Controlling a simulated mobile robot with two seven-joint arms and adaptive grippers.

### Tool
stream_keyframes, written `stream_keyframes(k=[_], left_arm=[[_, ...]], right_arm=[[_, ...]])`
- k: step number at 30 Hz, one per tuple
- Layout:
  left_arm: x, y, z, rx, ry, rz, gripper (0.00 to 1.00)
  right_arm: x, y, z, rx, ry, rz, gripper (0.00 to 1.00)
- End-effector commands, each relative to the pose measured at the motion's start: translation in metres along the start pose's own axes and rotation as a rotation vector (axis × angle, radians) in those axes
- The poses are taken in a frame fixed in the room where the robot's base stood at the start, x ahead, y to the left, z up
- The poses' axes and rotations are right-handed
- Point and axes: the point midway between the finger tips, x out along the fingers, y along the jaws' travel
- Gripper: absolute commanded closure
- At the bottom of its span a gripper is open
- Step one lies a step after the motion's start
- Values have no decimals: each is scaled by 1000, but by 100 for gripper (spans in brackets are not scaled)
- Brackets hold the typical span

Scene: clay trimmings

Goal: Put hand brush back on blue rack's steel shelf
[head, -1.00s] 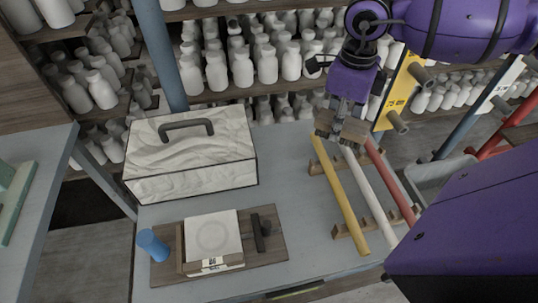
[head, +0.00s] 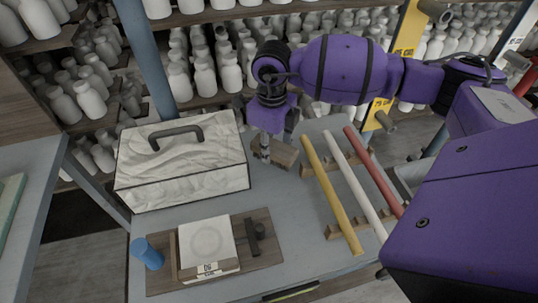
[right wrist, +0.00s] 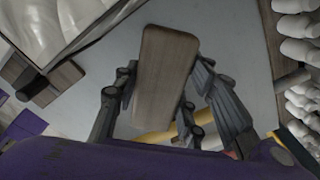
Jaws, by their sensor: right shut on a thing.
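The hand brush (head: 284,153) shows as a brown wooden block in my right gripper (head: 266,150). In the right wrist view the brush's wooden back (right wrist: 166,70) lies between the two dark fingers, which are shut on it. Any bristles are hidden. The blue rack's grey steel shelf (head: 288,205) spreads below. The brush is over the shelf's back part, between the clay-patterned box and the coloured rods. I cannot tell whether it touches the shelf. My left gripper is not in view.
A patterned box with a dark handle (head: 180,165) stands left of the brush. Yellow (head: 335,200), white and red rods lie on wooden rests to the right. A wooden board (head: 262,257) and a blue cylinder (head: 147,254) are in front. A blue post (head: 147,60) rises behind.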

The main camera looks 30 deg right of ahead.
Motion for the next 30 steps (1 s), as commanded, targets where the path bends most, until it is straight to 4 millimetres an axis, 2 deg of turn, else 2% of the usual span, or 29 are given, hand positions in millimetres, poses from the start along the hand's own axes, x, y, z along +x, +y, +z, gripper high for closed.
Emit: stream_keyframes(k=[4, 9, 21, 22, 24, 26, 30], left_arm=[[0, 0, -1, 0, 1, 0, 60], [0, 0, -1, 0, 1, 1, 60], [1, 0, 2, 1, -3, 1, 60], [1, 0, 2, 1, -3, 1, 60], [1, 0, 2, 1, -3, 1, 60], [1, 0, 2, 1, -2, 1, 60], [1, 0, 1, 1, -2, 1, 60]], right_arm=[[11, 6, 9, -2, -1, 3, 83], [36, 4, 7, -1, -1, 1, 83], [43, 4, 7, -1, 0, 1, 83], [44, 4, 7, -1, 0, 1, 61], [43, 4, 7, -1, -1, 1, 51], [42, 4, 7, -1, -1, 1, 44], [42, 4, 7, -1, -1, 1, 43]])
